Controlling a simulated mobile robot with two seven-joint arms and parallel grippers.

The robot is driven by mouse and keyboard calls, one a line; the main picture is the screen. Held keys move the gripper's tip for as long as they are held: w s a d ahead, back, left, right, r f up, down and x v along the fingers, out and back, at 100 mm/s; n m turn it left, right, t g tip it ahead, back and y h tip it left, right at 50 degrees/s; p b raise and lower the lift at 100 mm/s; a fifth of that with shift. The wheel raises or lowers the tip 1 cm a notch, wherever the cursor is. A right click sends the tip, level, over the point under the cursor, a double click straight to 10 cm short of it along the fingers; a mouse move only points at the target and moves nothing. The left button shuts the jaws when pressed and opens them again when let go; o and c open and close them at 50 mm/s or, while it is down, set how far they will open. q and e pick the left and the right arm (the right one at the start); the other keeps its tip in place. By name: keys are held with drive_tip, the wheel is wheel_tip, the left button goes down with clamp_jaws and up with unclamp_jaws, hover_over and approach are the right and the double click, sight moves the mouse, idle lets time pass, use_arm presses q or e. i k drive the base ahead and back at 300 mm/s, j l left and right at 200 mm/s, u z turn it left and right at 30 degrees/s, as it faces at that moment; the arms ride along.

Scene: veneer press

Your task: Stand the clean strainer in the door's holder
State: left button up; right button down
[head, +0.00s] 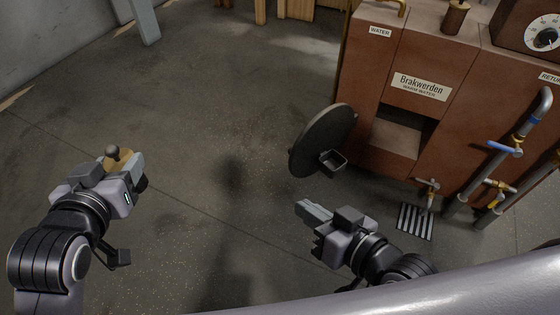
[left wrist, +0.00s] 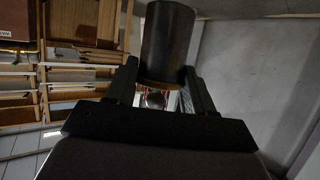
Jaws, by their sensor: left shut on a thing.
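My left gripper (head: 134,168) is shut on the strainer, out over the floor at the left of the head view. In the left wrist view the strainer is a dark cylinder (left wrist: 167,45) beyond the fingers, with a small shiny round part between them. In the head view a dark knob (head: 112,151) and a tan part show at this gripper; its mesh is not visible. The round dark door (head: 318,142) stands open on the machine's left. Its holder, a small square cup (head: 333,163), sits on the door, apart from both grippers. My right gripper (head: 308,211) is below the door; its jaw gap is unclear.
The red-brown machine (head: 412,62) has a dark opening (head: 405,125) right of the door. Pipes with a blue-handled valve (head: 505,149) and brass taps are at the right. A striped floor grate (head: 415,221) lies below. The floor between my left gripper and the door is clear.

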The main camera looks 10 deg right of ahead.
sight(331, 167)
drive_tip(key=i+l, duration=0.1)
drive_tip(key=l, duration=0.3)
drive_tip(key=l+z, duration=0.1)
drive_tip(key=l, duration=0.3)
drive_tip(key=i+l+z, duration=0.1)
drive_tip(key=l, duration=0.25)
drive_tip(key=i+l, duration=0.2)
drive_tip(key=l, duration=0.2)
drive_tip(key=i+l+z, duration=0.1)
drive_tip(key=l, duration=0.25)
drive_tip(key=i+l, duration=0.1)
drive_tip(key=l, duration=0.3)
drive_tip(key=z, duration=0.05)
